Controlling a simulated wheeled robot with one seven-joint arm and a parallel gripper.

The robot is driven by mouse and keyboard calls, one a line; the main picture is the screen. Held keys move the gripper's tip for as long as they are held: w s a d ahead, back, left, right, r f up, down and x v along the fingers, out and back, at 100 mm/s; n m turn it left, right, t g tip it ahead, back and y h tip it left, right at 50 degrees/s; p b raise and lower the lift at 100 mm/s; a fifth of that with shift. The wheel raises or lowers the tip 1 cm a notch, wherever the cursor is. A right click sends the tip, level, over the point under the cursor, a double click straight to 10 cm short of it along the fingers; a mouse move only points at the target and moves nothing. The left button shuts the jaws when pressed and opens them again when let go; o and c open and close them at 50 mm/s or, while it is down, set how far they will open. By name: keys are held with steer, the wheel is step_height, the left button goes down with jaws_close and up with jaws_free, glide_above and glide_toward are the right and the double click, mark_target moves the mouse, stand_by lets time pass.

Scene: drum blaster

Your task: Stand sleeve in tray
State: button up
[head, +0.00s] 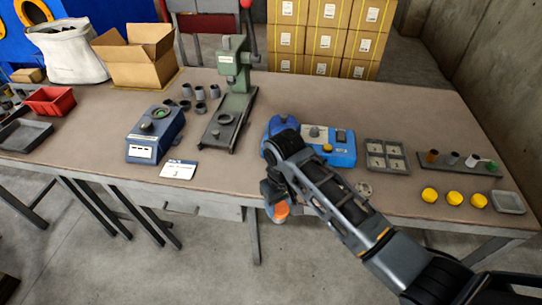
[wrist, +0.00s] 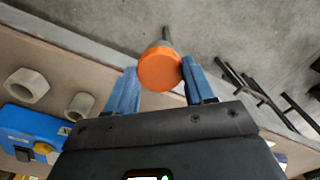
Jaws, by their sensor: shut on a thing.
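My gripper (wrist: 160,88) is shut on an orange-ended piece (wrist: 160,68). Its grey body and a thin dark rod show beyond the orange end. In the head view the orange piece (head: 281,211) hangs below my gripper, just off the table's front edge, over the floor. Several dark grey sleeves (head: 200,93) stand on the table left of the green press. A grey compartment tray (head: 386,157) is right of the blue box. A small grey tray (head: 508,203) sits at the far right. Which tray is meant is unclear.
The blue box (head: 341,150) is partly behind my arm. The green press (head: 235,90) stands mid-table. A rack (head: 459,166) with several small cylinders and three yellow caps (head: 454,198) are at right. A dark tray (head: 22,135) and red bin (head: 50,101) are at left.

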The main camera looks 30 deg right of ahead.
steer(key=s+f, duration=0.4)
steer(key=f, duration=0.4)
steer(key=s+f+b, duration=0.1)
steer(key=s+f, duration=0.3)
steer(key=f, duration=0.4)
steer(key=shift+a+b, duration=0.15)
steer(key=shift+b, duration=0.15)
steer(key=shift+a, duration=0.1)
